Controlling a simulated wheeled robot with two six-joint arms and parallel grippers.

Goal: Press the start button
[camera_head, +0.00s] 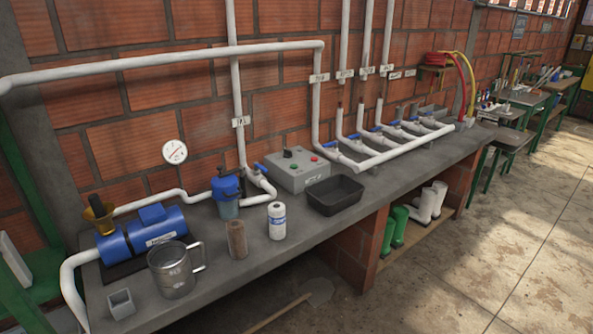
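A grey control box (307,181) sits on the concrete counter against the brick wall, near the middle of the camera_head view. Neither of my grippers is in view.
A black tray (335,195) stands just in front of the box. A white bottle (277,221), brown cylinder (237,240), metal mug (172,271) and blue pump (142,234) are to the left. Valved white pipes (405,147) run to the right. The floor (500,220) is clear.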

